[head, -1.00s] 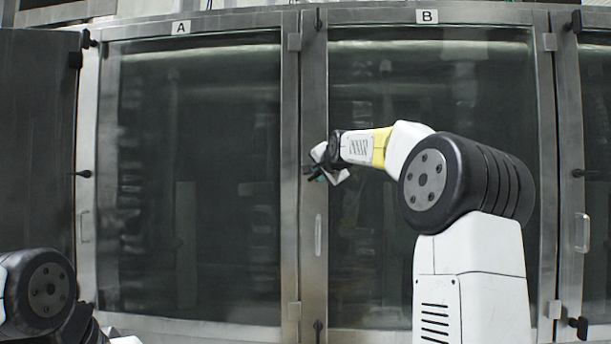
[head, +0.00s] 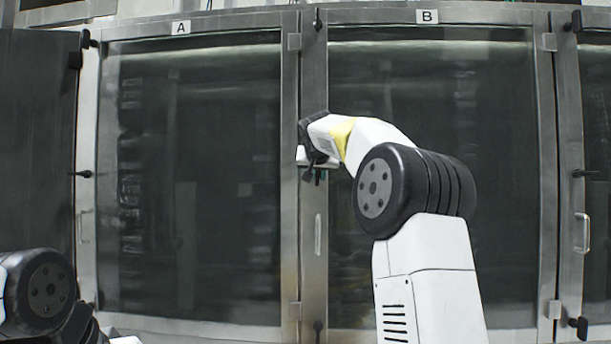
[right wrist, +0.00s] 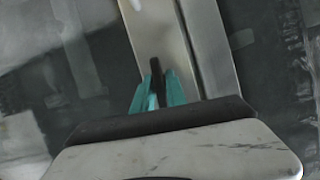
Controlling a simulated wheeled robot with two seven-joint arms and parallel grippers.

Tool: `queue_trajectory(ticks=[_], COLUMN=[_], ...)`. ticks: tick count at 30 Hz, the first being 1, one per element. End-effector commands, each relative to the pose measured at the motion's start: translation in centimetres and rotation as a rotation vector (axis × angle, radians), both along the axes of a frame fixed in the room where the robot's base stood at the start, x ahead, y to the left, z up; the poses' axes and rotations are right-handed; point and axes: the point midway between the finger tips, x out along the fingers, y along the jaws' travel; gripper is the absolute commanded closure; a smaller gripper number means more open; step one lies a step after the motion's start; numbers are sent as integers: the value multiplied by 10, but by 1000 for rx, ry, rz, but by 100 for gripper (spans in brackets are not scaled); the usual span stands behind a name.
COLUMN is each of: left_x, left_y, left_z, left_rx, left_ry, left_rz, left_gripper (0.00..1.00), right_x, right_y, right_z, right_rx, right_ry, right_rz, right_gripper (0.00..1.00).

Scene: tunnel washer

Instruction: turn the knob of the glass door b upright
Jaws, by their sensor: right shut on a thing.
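The glass door b (head: 440,200) is closed, with its label B on the top frame. My right gripper (head: 318,176) is at mid-height on the door's left frame, turned with its fingers pointing down in the head view. In the right wrist view its teal fingers (right wrist: 158,92) are shut on the black knob (right wrist: 156,68). There the knob lies roughly along the metal frame strip, close to upright. In the head view the gripper mostly hides the knob. My left gripper is out of view; only my left arm shows at the lower left.
Black latches sit at the top (head: 318,19) and bottom (head: 318,326) of door b's left frame, both about upright. A bar handle (head: 318,235) is just below my right gripper. Glass door A (head: 200,190) is to the left. Side knobs (head: 82,174) on neighbouring doors lie level.

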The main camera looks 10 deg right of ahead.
Motion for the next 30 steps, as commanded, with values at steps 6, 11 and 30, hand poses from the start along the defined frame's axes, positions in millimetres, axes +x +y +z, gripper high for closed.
queue_trajectory(ticks=[6,11,30], left_x=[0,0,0], left_y=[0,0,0], left_z=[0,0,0], left_rx=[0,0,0], left_ry=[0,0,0], left_rz=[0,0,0], left_gripper=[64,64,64], right_x=[0,0,0], right_y=[1,0,0], right_z=[-1,-1,-1], right_rx=[-74,-99,-105], right_ry=[23,32,32], right_rz=[1,0,0], right_gripper=[100,100,67])
